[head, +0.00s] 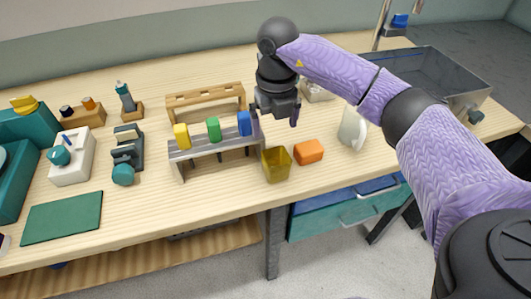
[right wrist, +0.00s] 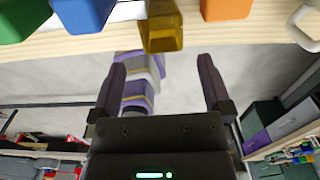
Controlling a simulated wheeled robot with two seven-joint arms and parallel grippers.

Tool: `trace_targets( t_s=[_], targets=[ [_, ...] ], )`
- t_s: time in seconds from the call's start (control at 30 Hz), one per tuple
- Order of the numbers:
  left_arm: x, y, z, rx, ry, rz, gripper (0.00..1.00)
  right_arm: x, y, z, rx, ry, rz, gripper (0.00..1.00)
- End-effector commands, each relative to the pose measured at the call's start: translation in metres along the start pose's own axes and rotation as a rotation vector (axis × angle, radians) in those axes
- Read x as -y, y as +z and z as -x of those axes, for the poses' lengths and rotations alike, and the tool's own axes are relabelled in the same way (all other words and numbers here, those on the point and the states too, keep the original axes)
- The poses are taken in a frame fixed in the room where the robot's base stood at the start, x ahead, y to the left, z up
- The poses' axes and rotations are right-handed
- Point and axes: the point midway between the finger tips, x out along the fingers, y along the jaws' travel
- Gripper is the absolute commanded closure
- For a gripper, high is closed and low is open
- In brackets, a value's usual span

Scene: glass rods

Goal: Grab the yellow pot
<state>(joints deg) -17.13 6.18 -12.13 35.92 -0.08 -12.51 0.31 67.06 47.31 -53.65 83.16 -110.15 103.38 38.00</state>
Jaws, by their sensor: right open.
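The yellow pot (head: 276,165) is a small, see-through, open-topped cup standing near the table's front edge. It stands at the right end of the grey rack and just left of an orange block. My right gripper (head: 280,108) is above the table, behind and higher than the pot, with its jaws open and empty. In the right wrist view the yellow pot (right wrist: 162,32) shows at the top, beyond the gap between the two fingers (right wrist: 162,78), apart from them. My left gripper is in no view.
The grey rack (head: 196,157) holds yellow, green and blue blocks close left of the pot. The orange block (head: 309,151) lies right of it, and a white mug (head: 352,129) stands farther right. A wooden rack (head: 205,97) is behind. A grey sink (head: 432,75) is at right.

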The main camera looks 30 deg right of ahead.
Motion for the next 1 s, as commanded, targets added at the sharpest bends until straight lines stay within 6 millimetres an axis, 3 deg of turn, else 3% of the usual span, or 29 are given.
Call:
trace_targets(
  t_s=[0.5,0.7,1.0],
  targets=[
    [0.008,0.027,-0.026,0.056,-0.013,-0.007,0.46,0.000,-0.007,-0.095,-0.005,0.003,0.002,0.00],
    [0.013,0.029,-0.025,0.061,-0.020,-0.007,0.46,0.000,-0.007,-0.095,-0.001,0.004,0.002,0.00],
    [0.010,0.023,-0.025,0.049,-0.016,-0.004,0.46,0.000,-0.007,-0.095,-0.002,0.004,0.002,0.64]
  ],
)
